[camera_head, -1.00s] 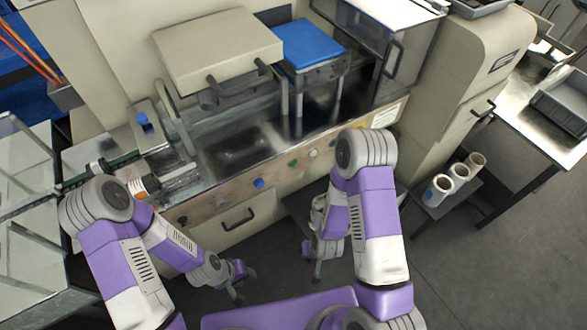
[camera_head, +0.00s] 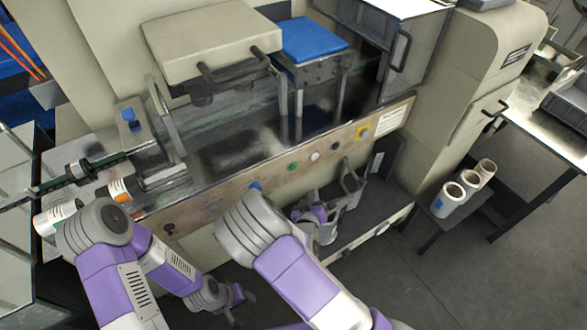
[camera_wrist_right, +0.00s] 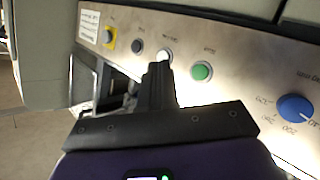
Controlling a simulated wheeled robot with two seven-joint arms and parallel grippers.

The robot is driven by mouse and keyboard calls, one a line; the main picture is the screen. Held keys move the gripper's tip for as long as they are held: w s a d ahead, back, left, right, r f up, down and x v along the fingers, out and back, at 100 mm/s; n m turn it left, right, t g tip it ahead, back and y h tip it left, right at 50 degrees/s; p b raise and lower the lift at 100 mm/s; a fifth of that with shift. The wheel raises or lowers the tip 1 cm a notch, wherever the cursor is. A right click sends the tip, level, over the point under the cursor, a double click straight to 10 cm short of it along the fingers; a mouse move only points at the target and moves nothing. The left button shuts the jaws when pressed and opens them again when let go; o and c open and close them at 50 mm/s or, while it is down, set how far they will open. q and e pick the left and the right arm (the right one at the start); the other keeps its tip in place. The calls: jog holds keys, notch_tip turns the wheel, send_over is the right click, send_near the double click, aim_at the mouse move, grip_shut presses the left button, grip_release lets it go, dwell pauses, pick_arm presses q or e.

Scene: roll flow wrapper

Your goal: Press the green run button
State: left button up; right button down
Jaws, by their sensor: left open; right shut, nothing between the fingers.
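The green run button (camera_head: 293,167) sits on the machine's front panel, between a blue knob and a white button. In the right wrist view it is the round green button (camera_wrist_right: 201,71), right of my fingertips. My right gripper (camera_head: 347,166) is shut and empty in front of the panel. In the right wrist view its closed fingers (camera_wrist_right: 161,72) overlap the lower edge of the white button (camera_wrist_right: 165,56); I cannot tell whether they touch it. My left gripper (camera_head: 236,300) is open and low, well away from the panel, partly hidden by its arm.
The panel also carries a blue knob (camera_wrist_right: 295,108), a black button (camera_wrist_right: 137,46) and a yellow-backed control (camera_wrist_right: 109,41). Several white rolls (camera_head: 452,194) stand on a low shelf at right. Open floor lies at lower right.

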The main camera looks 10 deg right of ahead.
aim_at(293, 167)
jog(key=w+a, duration=0.3)
jog(key=w, duration=0.5)
jog(key=shift+w, duration=0.15)
dwell(2.0)
jog(key=shift+w+a+b, duration=0.15)
jog(key=shift+w+b, duration=0.15)
jog(key=shift+w, duration=0.05)
